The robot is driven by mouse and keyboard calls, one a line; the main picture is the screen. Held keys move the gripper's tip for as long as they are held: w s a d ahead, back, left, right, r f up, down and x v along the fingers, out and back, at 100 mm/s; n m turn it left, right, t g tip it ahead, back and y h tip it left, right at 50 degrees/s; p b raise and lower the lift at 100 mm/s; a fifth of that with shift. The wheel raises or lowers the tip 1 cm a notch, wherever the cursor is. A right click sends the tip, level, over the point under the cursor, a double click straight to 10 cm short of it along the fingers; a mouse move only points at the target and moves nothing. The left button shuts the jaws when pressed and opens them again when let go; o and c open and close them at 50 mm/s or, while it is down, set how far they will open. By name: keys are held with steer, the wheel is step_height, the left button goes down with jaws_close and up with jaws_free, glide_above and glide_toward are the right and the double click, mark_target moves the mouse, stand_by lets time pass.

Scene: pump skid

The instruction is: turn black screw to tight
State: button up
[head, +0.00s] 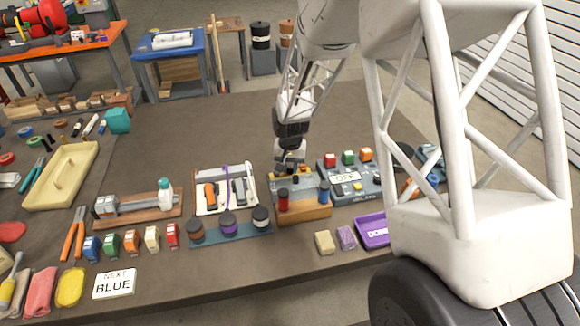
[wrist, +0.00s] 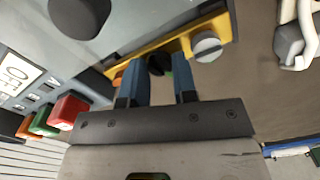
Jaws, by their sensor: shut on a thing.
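The black screw (wrist: 157,66) shows dark between my fingertips in the wrist view, at the yellow strip (wrist: 178,46). My gripper (wrist: 162,72) has its two blue fingers on either side of the screw and is shut on it. The screw's slot and how deep it sits are hidden by the fingers. A silver slotted screw (wrist: 207,46) sits on the same strip, to the right of the fingers. In the head view my gripper (head: 290,165) reaches down onto the back of the grey and wooden unit (head: 305,211); the black screw cannot be made out there.
A red-topped post (head: 283,199) and a blue-topped post (head: 323,193) stand at the unit's front. A grey button box (head: 349,186) stands close on the right. A rack of dark round pots (head: 228,223) is on the left. Bare bench lies behind the unit.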

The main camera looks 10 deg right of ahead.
mark_target(290, 170)
steer(key=shift+m, duration=0.5)
steer(key=o, duration=0.6)
steer(key=shift+o, duration=0.2)
steer(key=shift+r, duration=0.1)
steer(key=shift+r, duration=3.85)
